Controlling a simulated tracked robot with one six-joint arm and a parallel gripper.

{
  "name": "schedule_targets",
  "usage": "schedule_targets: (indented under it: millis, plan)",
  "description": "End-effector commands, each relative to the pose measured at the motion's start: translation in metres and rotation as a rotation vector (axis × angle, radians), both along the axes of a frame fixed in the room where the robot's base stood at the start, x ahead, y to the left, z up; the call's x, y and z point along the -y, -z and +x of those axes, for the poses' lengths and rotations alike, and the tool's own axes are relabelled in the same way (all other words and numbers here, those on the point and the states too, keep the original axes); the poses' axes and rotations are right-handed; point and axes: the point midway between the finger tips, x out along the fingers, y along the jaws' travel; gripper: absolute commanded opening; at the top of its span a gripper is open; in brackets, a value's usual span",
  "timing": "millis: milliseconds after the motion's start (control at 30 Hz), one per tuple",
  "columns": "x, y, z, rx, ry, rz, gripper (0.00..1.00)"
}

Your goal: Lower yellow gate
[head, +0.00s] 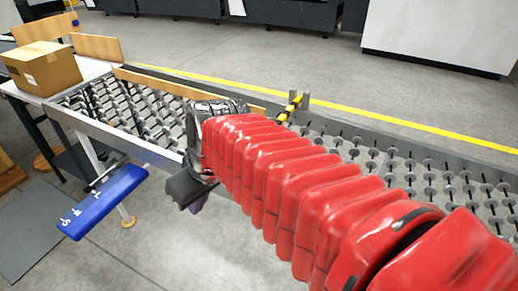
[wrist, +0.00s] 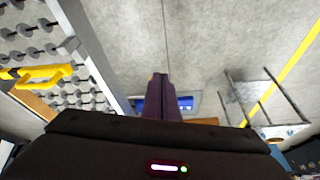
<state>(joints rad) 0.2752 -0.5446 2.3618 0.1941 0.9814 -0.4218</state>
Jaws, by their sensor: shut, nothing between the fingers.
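The yellow gate (head: 290,108) shows in the head view as a yellow and black bar beside short grey posts on the roller conveyor, just behind my red arm. My arm partly hides it, and I cannot tell its full angle. In the wrist view a yellow handle-shaped part (wrist: 42,76) shows at the left, over the rollers. My gripper (head: 196,206) is beyond the conveyor's near edge, apart from the gate. In the wrist view its dark fingers (wrist: 160,82) are together with nothing between them.
The roller conveyor (head: 130,135) runs across the head view. A cardboard box (head: 42,68) stands at its left end. A blue panel (head: 103,201) juts from the near side and also shows behind the fingers in the wrist view (wrist: 186,103). Open floor (head: 170,255) lies in front.

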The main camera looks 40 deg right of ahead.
Motion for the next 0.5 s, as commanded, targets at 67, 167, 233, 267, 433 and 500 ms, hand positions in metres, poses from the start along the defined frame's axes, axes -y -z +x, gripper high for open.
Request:
schedule_targets:
  millis: [67, 167, 233, 267, 433, 500]
  plan:
    - [0.016, 0.000, 0.009, -0.017, -0.009, 0.019, 0.00]
    - [0.034, 0.000, 0.020, -0.027, -0.036, 0.045, 0.00]
    - [0.049, -0.001, 0.027, -0.026, -0.053, 0.064, 0.00]
    - [0.055, 0.000, 0.030, -0.026, -0.062, 0.074, 0.00]
    - [0.096, 0.000, 0.045, 0.002, -0.104, 0.120, 0.00]
    - [0.115, 0.000, 0.050, 0.021, -0.122, 0.138, 0.00]
